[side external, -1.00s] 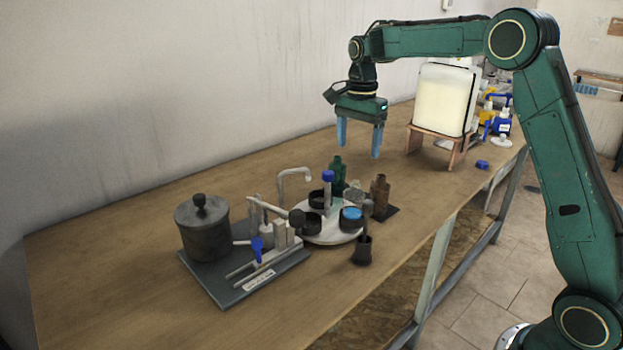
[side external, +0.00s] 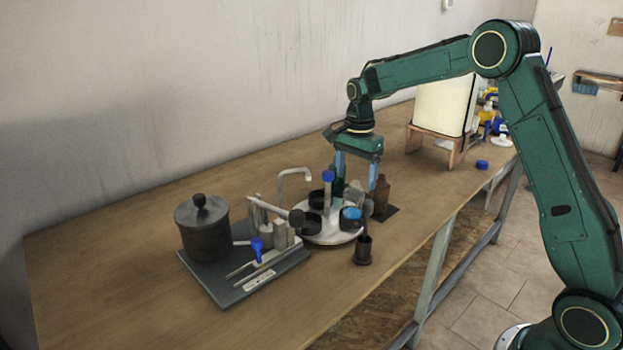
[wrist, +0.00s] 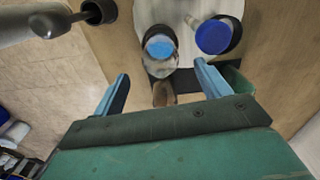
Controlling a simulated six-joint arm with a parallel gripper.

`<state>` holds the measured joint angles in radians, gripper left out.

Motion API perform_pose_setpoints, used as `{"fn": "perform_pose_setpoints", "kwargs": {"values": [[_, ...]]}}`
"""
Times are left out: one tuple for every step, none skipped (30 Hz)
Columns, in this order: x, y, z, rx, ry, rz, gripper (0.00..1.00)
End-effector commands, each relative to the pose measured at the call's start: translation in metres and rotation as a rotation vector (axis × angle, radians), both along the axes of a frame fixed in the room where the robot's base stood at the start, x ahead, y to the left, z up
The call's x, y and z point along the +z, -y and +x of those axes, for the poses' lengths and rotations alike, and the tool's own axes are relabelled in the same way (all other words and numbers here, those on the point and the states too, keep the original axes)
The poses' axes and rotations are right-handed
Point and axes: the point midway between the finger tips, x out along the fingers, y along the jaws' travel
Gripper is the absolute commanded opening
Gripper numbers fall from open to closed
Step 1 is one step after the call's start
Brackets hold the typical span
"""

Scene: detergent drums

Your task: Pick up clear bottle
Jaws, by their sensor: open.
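The clear bottle (side external: 354,190) stands at the back of the round white turntable, between the green and brown bottles. In the wrist view, a clear glass shape (wrist: 161,67), likely this bottle, shows just beyond the fingertips, partly overlapped by a blue-topped round item. My gripper (side external: 356,180) is open, pointing down, with its blue fingers around the bottle's place in the side view. In the wrist view my gripper (wrist: 162,74) has nothing clearly held between its fingers. I cannot tell whether either finger touches the bottle.
The brown bottle (side external: 381,193) stands close to the right finger. The green bottle (wrist: 235,80) is beside a finger in the wrist view. A blue-capped tube (side external: 327,180) and black cups (side external: 312,224) crowd the turntable (side external: 326,238).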

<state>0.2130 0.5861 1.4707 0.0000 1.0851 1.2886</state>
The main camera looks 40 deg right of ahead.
Motion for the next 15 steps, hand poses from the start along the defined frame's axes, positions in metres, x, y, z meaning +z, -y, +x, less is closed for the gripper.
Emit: {"fn": "perform_pose_setpoints", "kwargs": {"values": [[-0.001,0.000,0.000,0.000,-0.001,0.000,0.75],[-0.002,0.000,0.000,0.000,0.000,0.000,0.75],[-0.002,0.000,0.000,0.000,0.000,0.000,0.75],[-0.002,0.000,0.000,0.000,0.000,0.000,0.75],[-0.002,0.000,0.000,0.000,0.000,0.000,0.75],[-0.002,0.000,0.000,0.000,0.000,0.000,0.75],[-0.003,0.000,0.000,0.000,0.000,0.000,0.75],[-0.004,0.000,0.000,0.000,-0.001,0.000,0.75],[-0.006,0.000,0.000,0.000,-0.001,0.000,0.75],[-0.007,0.000,0.000,0.000,-0.001,0.000,0.75],[-0.010,0.000,0.000,0.000,-0.001,0.000,0.75],[-0.013,0.000,0.000,0.000,-0.002,0.001,0.75],[-0.016,0.000,0.000,0.000,-0.003,0.001,0.75],[-0.020,0.000,0.000,0.000,-0.003,0.001,0.75],[-0.024,0.000,0.000,0.000,-0.002,0.001,0.75]]}}
